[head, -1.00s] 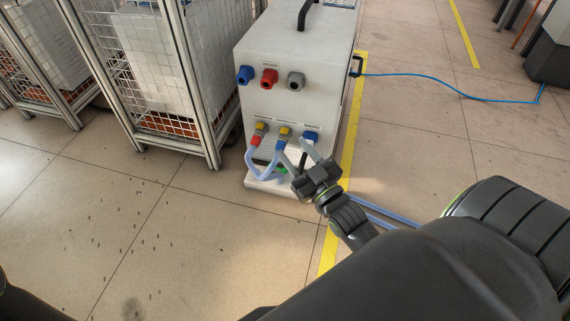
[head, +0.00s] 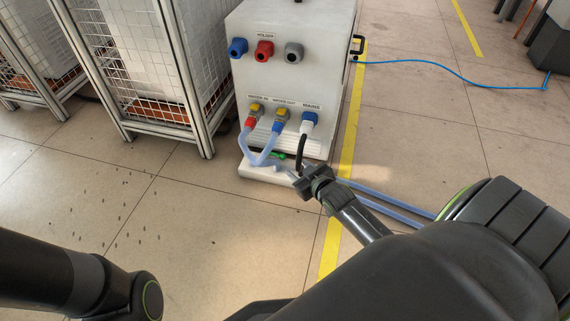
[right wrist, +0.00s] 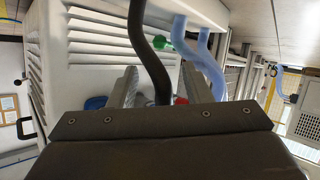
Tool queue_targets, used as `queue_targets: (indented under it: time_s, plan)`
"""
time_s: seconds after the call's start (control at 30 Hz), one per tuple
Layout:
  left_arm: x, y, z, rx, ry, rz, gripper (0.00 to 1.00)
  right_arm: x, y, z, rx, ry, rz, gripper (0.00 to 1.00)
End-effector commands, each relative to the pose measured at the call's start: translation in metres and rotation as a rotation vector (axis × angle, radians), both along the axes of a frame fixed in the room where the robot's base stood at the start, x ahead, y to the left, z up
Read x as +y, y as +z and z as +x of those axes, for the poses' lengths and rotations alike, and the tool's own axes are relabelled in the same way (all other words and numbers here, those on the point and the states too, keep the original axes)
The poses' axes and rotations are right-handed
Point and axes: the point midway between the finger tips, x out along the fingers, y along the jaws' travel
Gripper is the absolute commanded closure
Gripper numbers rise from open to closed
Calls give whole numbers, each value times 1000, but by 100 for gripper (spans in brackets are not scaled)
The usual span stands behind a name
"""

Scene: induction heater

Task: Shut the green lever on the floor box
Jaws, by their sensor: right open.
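The green lever (head: 277,155) is small and sits on the low white floor box (head: 262,172) at the foot of the heater cabinet. It also shows in the right wrist view (right wrist: 162,42), beyond the fingers, near the pale blue hoses. My right gripper (head: 303,178) is open, just right of and nearer than the lever, apart from it. In the right wrist view its two grey fingers (right wrist: 160,88) stand apart, with a black cable crossing between them in the picture. Whether the cable touches them I cannot tell. My left gripper is out of view; only a left arm link shows.
The white cabinet (head: 291,85) carries coloured connectors. Pale blue hoses (head: 257,157) and the black cable (head: 301,150) hang close to the lever and right gripper. A wire cage (head: 140,75) stands to the left. Open floor lies in front of the box.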

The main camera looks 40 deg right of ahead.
Motion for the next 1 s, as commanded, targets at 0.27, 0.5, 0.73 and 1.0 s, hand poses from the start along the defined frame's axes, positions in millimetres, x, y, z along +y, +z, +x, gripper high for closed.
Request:
queue_targets:
  time_s: [0.27,0.5,0.73,1.0]
  plan:
    - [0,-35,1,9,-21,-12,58,-4,-22,44,-2,0,0,56]
    - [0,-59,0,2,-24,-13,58,-6,-33,74,-2,0,0,56]
    - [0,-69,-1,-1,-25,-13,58,-7,-37,89,-1,0,0,56]
    - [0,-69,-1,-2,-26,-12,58,-7,-36,92,-1,0,0,56]
